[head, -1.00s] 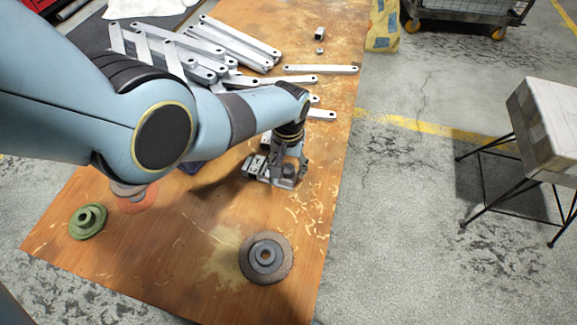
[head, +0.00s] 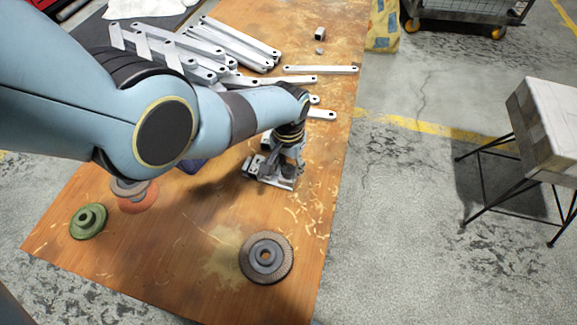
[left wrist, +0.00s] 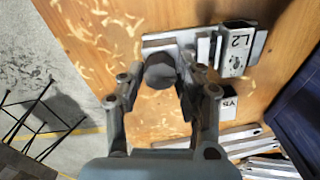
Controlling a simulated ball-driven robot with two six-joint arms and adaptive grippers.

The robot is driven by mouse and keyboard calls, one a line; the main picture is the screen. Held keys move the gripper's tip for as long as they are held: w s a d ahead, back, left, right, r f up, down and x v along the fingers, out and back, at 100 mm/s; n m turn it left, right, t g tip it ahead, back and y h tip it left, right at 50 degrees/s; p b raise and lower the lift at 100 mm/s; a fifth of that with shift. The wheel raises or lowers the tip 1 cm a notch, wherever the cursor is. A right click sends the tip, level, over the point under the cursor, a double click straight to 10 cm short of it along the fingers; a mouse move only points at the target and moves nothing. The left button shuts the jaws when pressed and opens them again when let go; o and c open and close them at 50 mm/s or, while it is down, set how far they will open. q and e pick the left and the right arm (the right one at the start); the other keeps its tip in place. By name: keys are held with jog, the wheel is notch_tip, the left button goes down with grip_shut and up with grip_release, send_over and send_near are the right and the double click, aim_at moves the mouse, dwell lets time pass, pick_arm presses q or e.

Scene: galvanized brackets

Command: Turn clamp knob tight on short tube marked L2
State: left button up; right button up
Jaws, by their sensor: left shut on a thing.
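The short tube marked L2 (left wrist: 236,50) is a pale square tube. It lies in a grey metal clamp (left wrist: 203,48) on the wooden bench in the left wrist view. The dark round clamp knob (left wrist: 160,71) shows between the fingers of my left gripper (left wrist: 160,78), which is shut on it. In the head view my left gripper (head: 284,169) points down at the clamp (head: 270,181), which it partly hides. The label and knob cannot be made out there. My right gripper is not in view.
A second marked tube (left wrist: 230,104) lies near the clamp. Several galvanized brackets (head: 240,45) lie at the back of the bench (head: 190,265). A grey disc (head: 266,258), a green disc (head: 88,221) and an orange disc (head: 138,200) lie in front.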

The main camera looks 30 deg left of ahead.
pick_arm(q)
jog(key=m, duration=0.7)
jog(key=shift+m, duration=0.4)
jog(key=m, duration=0.3)
jog(key=shift+m, duration=0.4)
jog(key=m, duration=0.3)
jog(key=shift+m, duration=0.4)
jog(key=o, duration=1.1)
